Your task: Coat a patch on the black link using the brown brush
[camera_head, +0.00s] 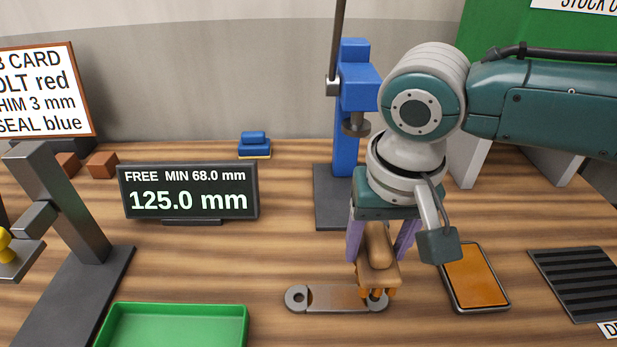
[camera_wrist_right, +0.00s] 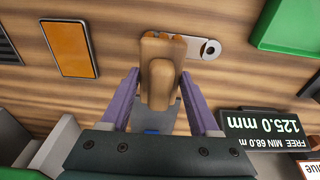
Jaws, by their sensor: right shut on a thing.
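The brown brush (camera_head: 377,262) is upright in my right gripper (camera_head: 381,243), between its two purple fingers. Its orange-brown bristles are down at the right end of the link (camera_head: 300,298), over or touching it; I cannot tell which. In the right wrist view the brush (camera_wrist_right: 157,75) covers much of the link (camera_wrist_right: 208,47). My left gripper is not in view.
An orange pad in a dark frame (camera_head: 474,277) lies right of the brush. A green tray (camera_head: 175,309) is front left. A blue press (camera_head: 347,150) stands behind my right gripper. A display (camera_head: 188,191) reads 125.0 mm. A black ribbed mat (camera_head: 580,283) is far right.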

